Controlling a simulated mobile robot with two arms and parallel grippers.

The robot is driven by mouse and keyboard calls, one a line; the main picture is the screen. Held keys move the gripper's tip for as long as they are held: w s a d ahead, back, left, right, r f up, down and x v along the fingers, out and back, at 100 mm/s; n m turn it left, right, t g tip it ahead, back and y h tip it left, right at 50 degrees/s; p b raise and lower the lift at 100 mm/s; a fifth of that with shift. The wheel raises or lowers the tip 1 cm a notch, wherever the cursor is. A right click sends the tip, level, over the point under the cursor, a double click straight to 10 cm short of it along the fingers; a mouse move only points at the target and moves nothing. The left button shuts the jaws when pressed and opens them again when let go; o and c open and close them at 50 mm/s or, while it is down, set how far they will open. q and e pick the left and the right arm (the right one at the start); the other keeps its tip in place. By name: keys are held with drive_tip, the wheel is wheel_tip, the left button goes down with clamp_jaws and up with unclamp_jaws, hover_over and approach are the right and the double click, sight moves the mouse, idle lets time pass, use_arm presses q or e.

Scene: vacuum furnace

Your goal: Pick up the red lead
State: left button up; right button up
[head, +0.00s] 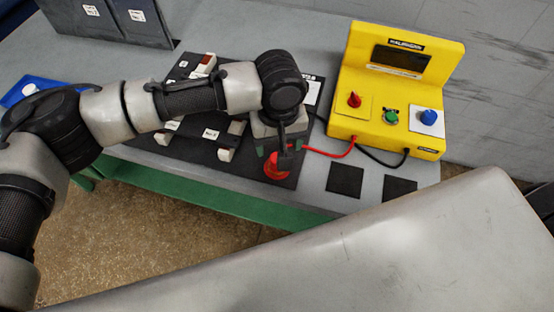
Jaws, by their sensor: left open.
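My left gripper (284,158) points down at the red plug end, over the right part of the mat. It is open, and its dark fingers cover part of the plug's far side. I cannot tell whether the fingers touch the plug. My right gripper is not in view.
A black lead (385,160) comes off the same box. The box carries red, green and blue knobs. Two dark squares (345,180) lie on the grey table at the right. White blocks stand on the mat beneath my left arm. A blue item (38,88) lies far left.

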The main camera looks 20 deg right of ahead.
use_arm(q)
wheel_tip(320, 180, down, 3)
drive_tip(key=shift+r, duration=0.1)
drive_tip(key=f, duration=0.3)
drive_tip(key=f+p, duration=0.1)
drive_tip(key=shift+w+f, duration=0.15)
drive_tip(key=shift+w, duration=0.25)
drive_tip(key=shift+f, duration=0.5)
drive_tip(key=c, duration=1.1)
drive_tip(key=shift+d+r, duration=0.1)
wheel_tip(320, 180, up, 4)
drive_tip(key=shift+f+b, duration=0.1)
drive_tip(key=shift+b, duration=0.25)
drive_tip(key=s+d+r+b, duration=0.2)
drive_tip(key=s+d+r, duration=0.5)
drive_tip(key=d, duration=0.2)
drive_tip(key=shift+d, duration=0.2)
